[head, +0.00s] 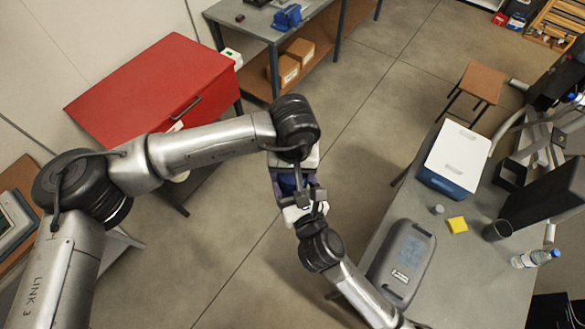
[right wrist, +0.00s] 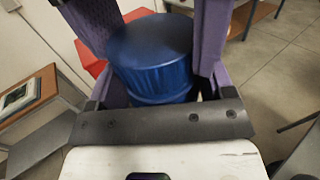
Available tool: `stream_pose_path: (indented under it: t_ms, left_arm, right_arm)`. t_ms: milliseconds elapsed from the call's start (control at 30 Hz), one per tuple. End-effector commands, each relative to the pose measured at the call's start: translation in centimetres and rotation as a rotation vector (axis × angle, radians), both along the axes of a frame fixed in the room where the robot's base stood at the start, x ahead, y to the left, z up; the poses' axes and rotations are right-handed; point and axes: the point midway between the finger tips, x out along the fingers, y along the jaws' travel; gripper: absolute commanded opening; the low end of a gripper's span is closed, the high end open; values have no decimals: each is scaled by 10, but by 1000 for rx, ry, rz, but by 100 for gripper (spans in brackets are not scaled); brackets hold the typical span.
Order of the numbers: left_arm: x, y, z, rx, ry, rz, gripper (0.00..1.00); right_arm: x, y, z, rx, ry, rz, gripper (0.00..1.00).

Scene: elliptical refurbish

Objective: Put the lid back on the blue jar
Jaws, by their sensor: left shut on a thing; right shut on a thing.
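The blue jar (right wrist: 158,75) is held between the purple fingers of my right gripper (right wrist: 155,60) in the right wrist view. Its flat top looks darker than its ribbed side. In the head view my left gripper (head: 296,174) and right gripper (head: 298,190) face each other, with the jar (head: 288,184) mostly hidden between them, above the floor. Both are shut; the left one's fingertips are hard to make out, but it appears closed on the jar too. I cannot clearly identify the lid. A small grey round piece (head: 437,209) stands on the right table.
The right table (head: 476,272) holds a grey case (head: 402,258), a white-topped blue box (head: 455,155), a yellow block (head: 457,225), a dark cup (head: 497,230) and a bottle (head: 536,258). Open floor lies below the grippers.

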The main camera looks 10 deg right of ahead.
Motion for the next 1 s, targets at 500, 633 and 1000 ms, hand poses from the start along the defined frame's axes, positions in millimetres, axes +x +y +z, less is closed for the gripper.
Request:
stream_pose_path:
  t_ms: [500,633,1000]
  left_arm:
    - [-1,-1,-5,0,-1,-1,48]
    - [-2,0,-7,1,-2,0,48]
    - [-2,1,-13,6,-2,2,48]
  right_arm:
    - [0,1,3,2,-7,4,20]
    - [0,1,3,3,-8,4,20]
    - [0,1,6,2,-15,4,20]
